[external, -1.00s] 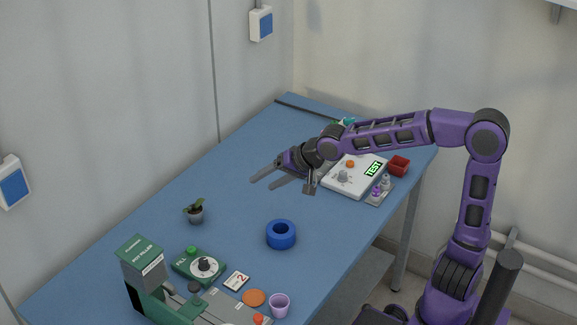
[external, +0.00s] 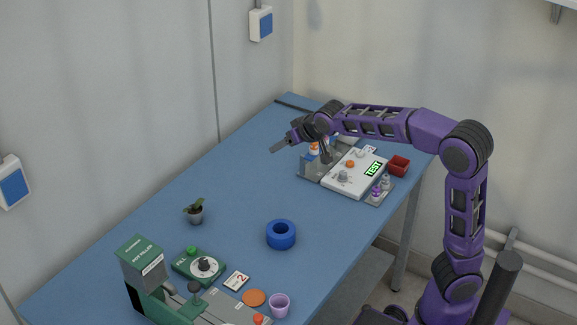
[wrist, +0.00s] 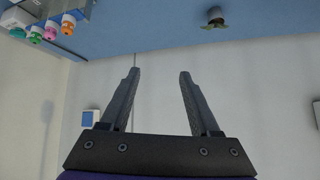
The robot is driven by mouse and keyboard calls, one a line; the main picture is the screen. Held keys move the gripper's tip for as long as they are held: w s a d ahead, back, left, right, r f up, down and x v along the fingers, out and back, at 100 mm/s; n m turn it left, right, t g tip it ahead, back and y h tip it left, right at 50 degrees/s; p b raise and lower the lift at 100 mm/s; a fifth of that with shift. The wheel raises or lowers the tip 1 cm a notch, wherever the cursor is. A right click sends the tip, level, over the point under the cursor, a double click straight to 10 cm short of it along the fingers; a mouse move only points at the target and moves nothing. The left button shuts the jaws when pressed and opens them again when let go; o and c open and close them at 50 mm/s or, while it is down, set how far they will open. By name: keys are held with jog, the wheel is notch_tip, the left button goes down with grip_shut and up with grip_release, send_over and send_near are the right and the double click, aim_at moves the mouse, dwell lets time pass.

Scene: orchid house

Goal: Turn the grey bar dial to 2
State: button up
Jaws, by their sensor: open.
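A grey dial (external: 343,177) sits on top of a white box (external: 337,188) with a green TEST display (external: 373,168) and an orange button (external: 350,164). Its pointing direction is too small to read. A green box (external: 184,266) nearer the front carries a dark knob (external: 204,264) on a white disc and a green button. A card (external: 236,281) reading 2 lies beside it. My gripper (external: 272,149) is raised above the table, left of the white box and apart from it. In the wrist view my gripper (wrist: 159,73) is open and empty.
A rack with coloured-cap bottles (wrist: 52,27) stands beside the white box. A red bin (external: 398,166), blue ring (external: 281,235), potted plant (external: 195,213), purple cup (external: 279,305) and green pot filler (external: 145,268) stand on the blue table (external: 235,180).

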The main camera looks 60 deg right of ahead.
jog(key=s+d+f+n+g+p, duration=0.1)
jog(key=s+d+f+g, duration=0.15)
jog(key=d, duration=0.45)
jog(key=s+d+f+n+g, duration=0.1)
jog(key=d+f, duration=0.2)
jog(key=d, duration=0.5)
jog(key=n+y+p, duration=0.2)
send_near(343, 172)
jog(key=shift+g, duration=0.35)
jog(key=x, duration=0.3)
jog(key=b+x, duration=0.1)
jog(key=x, duration=0.4)
jog(key=shift+w+f+b, duration=0.15)
jog(key=shift+w+b, duration=0.2)
jog(key=shift+b, duration=0.05)
grip_shut()
